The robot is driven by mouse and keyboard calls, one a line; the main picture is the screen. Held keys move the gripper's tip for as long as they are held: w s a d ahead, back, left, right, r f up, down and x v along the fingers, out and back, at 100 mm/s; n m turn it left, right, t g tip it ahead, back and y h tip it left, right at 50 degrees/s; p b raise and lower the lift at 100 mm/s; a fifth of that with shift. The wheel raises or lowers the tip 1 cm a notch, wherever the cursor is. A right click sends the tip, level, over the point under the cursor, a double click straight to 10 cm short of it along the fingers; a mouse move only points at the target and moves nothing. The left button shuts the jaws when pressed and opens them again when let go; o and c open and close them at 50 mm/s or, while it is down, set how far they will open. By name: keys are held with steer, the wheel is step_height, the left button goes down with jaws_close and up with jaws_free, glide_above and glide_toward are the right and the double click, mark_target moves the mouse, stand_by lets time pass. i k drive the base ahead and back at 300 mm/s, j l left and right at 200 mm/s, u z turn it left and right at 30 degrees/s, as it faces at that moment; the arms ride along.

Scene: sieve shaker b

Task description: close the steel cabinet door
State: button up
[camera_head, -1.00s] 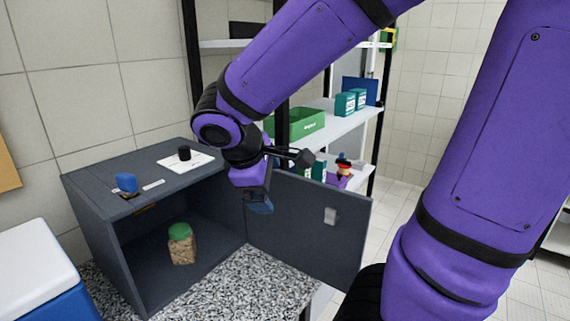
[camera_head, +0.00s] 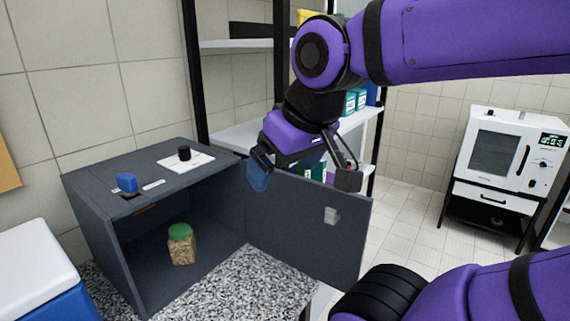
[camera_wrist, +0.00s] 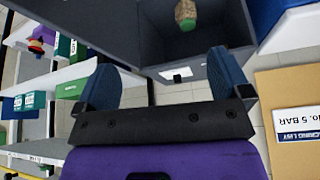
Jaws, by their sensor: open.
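The grey steel cabinet (camera_head: 92,240) stands on a speckled counter, its front open. Its door (camera_head: 300,240) is swung wide open to the right, with a small light latch piece (camera_head: 331,215) on its inner face. The door also shows in the wrist view (camera_wrist: 75,22), at the upper left. My gripper (camera_head: 303,180) is open and empty, at the door's top edge, overlapping its upper part in the head view. I cannot tell whether it touches. Both blue finger pads show in the wrist view (camera_wrist: 165,80), spread apart, with nothing between them.
A jar with a green lid (camera_head: 181,244) stands inside the cabinet. A blue item (camera_head: 127,182) and a white plate with a black knob (camera_head: 186,160) are on top. A shelf rack (camera_head: 240,135) stands behind the door. A blue-and-white box (camera_head: 45,270) is at left.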

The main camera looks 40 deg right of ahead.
mark_target(319, 230)
steer(key=l, duration=0.7)
steer(key=k+l+u, duration=0.1)
steer(key=l, duration=1.35)
steer(key=k+l, duration=0.15)
steer(key=l, duration=0.6)
steer(key=l+u, duration=0.1)
steer(key=l, duration=0.6)
steer(key=k+l+u, duration=0.1)
steer(key=u, duration=1.1)
steer(key=k+l+u, duration=0.15)
steer(key=k, duration=0.1)
